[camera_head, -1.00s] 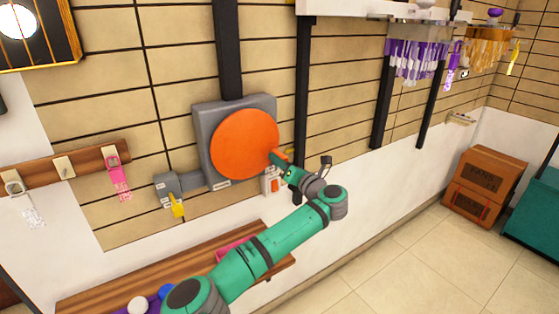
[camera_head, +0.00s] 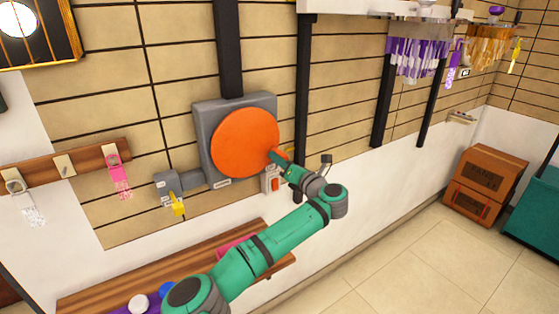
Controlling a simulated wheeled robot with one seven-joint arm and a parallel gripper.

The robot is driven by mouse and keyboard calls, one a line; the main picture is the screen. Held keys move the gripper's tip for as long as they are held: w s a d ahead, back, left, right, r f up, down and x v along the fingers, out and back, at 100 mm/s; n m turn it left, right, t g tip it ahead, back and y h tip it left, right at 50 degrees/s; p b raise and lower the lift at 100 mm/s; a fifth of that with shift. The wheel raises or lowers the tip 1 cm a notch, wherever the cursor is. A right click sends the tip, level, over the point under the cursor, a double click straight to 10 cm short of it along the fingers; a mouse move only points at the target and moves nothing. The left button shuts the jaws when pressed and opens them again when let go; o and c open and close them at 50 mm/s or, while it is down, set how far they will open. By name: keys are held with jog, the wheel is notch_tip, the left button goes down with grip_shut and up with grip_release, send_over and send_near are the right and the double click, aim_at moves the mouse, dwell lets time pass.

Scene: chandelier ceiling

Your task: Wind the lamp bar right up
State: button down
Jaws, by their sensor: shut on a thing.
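The winch has a large orange disc (camera_head: 245,142) on a grey wall-mounted housing (camera_head: 205,113). My gripper (camera_head: 276,156) is at the disc's lower right edge, shut on what appears to be the crank handle there; the handle itself is mostly hidden. At the upper right hang a purple-and-white fringed lamp (camera_head: 418,60) and an amber one (camera_head: 485,48), under a pale bar (camera_head: 375,10).
A wooden shelf (camera_head: 110,288) with small items runs below the winch. A small box with a red switch (camera_head: 272,181) is close beside my wrist. A hook rail (camera_head: 90,165) is at left. Cardboard boxes (camera_head: 484,180) stand at right; the tiled floor (camera_head: 420,240) is clear.

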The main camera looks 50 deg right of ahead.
jog(key=shift+w+a, duration=0.2)
jog(key=shift+w, duration=0.05)
jog(key=c, duration=1.6)
grip_release()
jog(key=shift+r, duration=0.1)
jog(key=shift+s+d, duration=0.1)
jog(key=shift+s, duration=0.35)
jog(key=v, duration=1)
jog(key=shift+s+a, duration=0.1)
jog(key=shift+a, duration=0.1)
